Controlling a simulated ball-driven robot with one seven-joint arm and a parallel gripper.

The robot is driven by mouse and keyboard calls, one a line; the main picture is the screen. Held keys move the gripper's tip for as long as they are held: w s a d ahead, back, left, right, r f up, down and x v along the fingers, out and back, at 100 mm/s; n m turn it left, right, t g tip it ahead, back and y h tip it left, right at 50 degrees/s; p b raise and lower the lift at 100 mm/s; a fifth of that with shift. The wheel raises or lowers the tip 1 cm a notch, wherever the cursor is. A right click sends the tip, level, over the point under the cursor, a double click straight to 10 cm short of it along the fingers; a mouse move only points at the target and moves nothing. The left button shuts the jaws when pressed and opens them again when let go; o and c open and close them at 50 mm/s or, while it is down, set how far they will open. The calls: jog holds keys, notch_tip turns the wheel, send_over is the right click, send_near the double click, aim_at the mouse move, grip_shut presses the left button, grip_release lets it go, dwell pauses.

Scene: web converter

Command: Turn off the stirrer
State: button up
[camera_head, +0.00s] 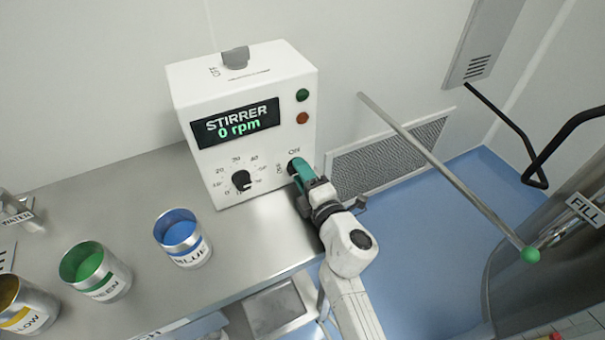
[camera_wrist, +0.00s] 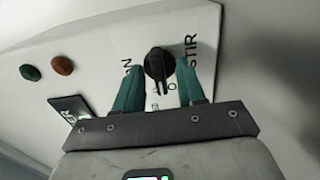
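The stirrer (camera_head: 245,130) is a white control box on the steel bench, and its display (camera_head: 237,123) reads "STIRRER 0 rpm". Its black ON/OFF knob (camera_wrist: 158,64) shows in the wrist view; in the head view my gripper mostly covers it. My gripper (camera_head: 301,172) is at the lower right of the box's front. In the wrist view the green fingers of my gripper (camera_wrist: 160,75) stand apart on either side of the knob, with small gaps. A speed dial (camera_head: 241,180) is at the lower left of the front.
A green button (camera_head: 302,95) and a red-orange button (camera_head: 302,118) sit above the ON/OFF knob. Blue (camera_head: 183,238), green (camera_head: 96,271) and yellow (camera_head: 27,305) cans stand on the bench at left. A green-tipped lever (camera_head: 455,180) slants across at right.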

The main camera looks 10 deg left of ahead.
jog(key=p+v, duration=0.2)
jog(key=v, duration=0.9)
jog(key=shift+w, duration=0.1)
jog(key=d+m+h, duration=0.1)
jog(key=d, duration=0.1)
jog(key=d+m+t+h, duration=0.1)
jog(key=d, duration=0.1)
jog(key=w+d+m+h, duration=0.1)
jog(key=d+m, duration=0.1)
jog(key=shift+r+t+h, duration=0.3)
jog(key=shift+r, duration=0.05)
jog(key=s+d+f+m+g+h, duration=0.25)
jog(key=s+d+m+h, duration=0.35)
jog(key=d, duration=0.5)
jog(key=s+d+f+m+g+h, duration=0.2)
jog(key=d+f+m+h, duration=0.15)
jog(key=d+m, duration=0.6)
jog(key=s+f+m+g+y, duration=0.1)
jog(key=s+g, duration=0.4)
jog(key=s, duration=0.6)
jog(key=s+d+f+m+g+y, duration=0.1)
jog(key=s+f+m+g, duration=0.3)
jog(key=s, duration=0.8)
jog(key=shift+s+m+g+y, duration=0.2)
jog(key=shift+m+g+y, duration=0.35)
jog(key=shift+g, duration=0.5)
jog(key=shift+d+f, duration=0.1)
